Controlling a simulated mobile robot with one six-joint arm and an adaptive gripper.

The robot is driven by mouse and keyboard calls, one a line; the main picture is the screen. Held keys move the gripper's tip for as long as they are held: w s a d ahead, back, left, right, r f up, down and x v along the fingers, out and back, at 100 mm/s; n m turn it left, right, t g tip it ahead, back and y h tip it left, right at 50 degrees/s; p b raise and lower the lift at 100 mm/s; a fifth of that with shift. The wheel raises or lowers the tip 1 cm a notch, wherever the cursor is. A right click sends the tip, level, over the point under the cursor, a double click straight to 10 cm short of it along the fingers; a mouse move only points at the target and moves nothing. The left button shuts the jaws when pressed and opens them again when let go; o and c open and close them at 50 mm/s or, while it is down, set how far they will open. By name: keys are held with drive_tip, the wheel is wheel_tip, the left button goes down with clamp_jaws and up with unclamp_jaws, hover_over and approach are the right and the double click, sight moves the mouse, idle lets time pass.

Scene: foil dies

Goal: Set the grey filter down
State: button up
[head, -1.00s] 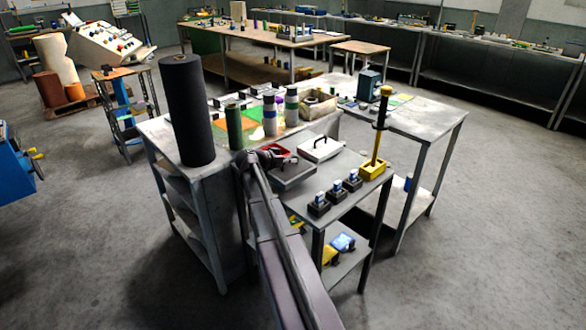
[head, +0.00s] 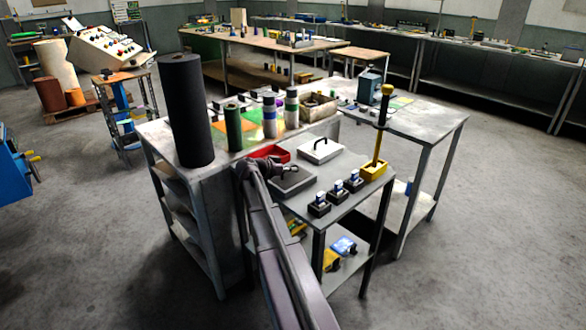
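My gripper (head: 287,172) is small and dark in the head view, at the end of my arm, over the left side of the low grey table (head: 338,195). It is above or at the near edge of a shallow grey tray (head: 297,184). Whether its fingers are open, or hold anything, is too small to tell. I cannot pick out a grey filter for certain. A red tray (head: 270,152) lies just behind the gripper, and my arm's end hides part of this area.
A pale plate with a black handle (head: 320,150) lies right of the red tray. Several small black holders (head: 319,206) and a yellow base with a tall post (head: 375,168) stand to the right. A tall black roll (head: 186,110) and a green cylinder (head: 233,128) stand behind left.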

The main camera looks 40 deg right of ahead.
drive_tip(key=shift+o, duration=0.9)
drive_tip(key=shift+r, duration=0.2)
drive_tip(key=p+v, duration=0.4)
drive_tip(key=v, duration=0.8)
drive_tip(key=shift+p, duration=0.35)
drive_tip(key=s+a+f+n+y, duration=0.4)
drive_tip(key=s+a+n, duration=0.1)
drive_tip(key=a, duration=0.5)
drive_tip(key=s+a+f+n+y, duration=0.3)
drive_tip(key=s+a+n+y, duration=0.2)
drive_tip(key=a, duration=0.5)
drive_tip(key=s+a+f+n+y, duration=0.4)
drive_tip(key=s+a, duration=0.3)
drive_tip(key=a, duration=0.4)
drive_tip(key=shift+f+n+y, duration=0.3)
drive_tip(key=shift+f+n, duration=0.05)
drive_tip(key=shift+n, duration=0.45)
